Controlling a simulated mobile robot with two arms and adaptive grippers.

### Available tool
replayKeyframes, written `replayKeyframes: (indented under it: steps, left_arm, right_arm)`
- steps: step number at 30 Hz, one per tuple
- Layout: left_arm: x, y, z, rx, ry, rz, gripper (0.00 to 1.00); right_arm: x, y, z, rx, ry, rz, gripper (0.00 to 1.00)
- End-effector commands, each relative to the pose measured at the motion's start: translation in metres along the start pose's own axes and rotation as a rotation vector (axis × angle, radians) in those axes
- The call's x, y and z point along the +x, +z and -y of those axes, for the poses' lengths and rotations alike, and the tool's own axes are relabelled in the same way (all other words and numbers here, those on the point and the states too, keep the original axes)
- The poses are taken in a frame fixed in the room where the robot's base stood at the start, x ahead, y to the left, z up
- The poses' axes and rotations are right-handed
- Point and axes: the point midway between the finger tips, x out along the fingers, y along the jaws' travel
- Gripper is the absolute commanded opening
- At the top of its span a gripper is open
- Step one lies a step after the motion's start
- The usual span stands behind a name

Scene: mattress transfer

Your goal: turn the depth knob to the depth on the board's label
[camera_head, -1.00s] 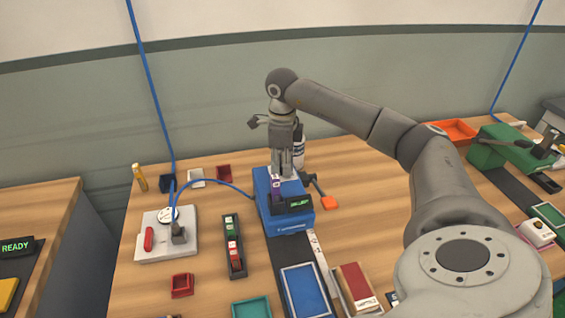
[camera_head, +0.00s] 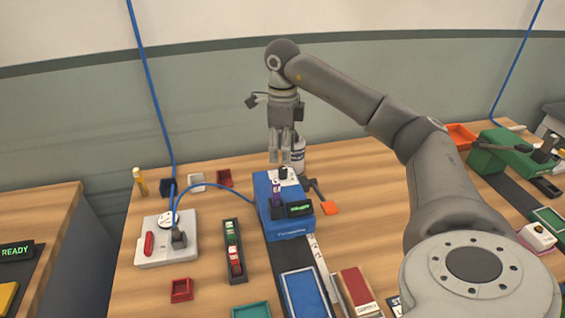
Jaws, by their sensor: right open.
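The blue machine (camera_head: 287,222) stands on the wooden table in the middle of the view. A small black knob (camera_head: 283,172) sits on the light plate on its top. A dark display (camera_head: 299,208) with green text is on its front, too small to read. My right gripper (camera_head: 280,158) points down just above the knob, with its fingers apart from it. It is open and empty. I cannot make out a board or a depth label that I can read. My left gripper is not in view.
A grey gauge block (camera_head: 150,246) and a black rack (camera_head: 234,262) of coloured pieces stand left. A white bottle (camera_head: 299,156) is close behind my gripper. An orange-ended lever (camera_head: 329,208) sticks out right. A green machine (camera_head: 512,150) stands far right.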

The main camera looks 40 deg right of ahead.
Motion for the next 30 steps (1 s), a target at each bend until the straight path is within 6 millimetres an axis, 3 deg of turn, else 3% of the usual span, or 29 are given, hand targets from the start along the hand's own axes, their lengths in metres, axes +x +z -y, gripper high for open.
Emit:
replayKeyframes:
  steps: [3, 10, 30]
  left_arm:
    - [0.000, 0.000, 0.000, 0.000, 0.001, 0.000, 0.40]
    - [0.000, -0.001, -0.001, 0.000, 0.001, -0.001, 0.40]
    - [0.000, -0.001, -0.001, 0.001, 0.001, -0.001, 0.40]
  right_arm:
    - [-0.024, 0.001, 0.000, 0.000, -0.002, 0.003, 0.44]
    - [-0.047, 0.001, -0.001, -0.001, -0.001, 0.000, 0.44]
    - [-0.050, 0.000, -0.001, -0.001, 0.001, -0.001, 0.44]
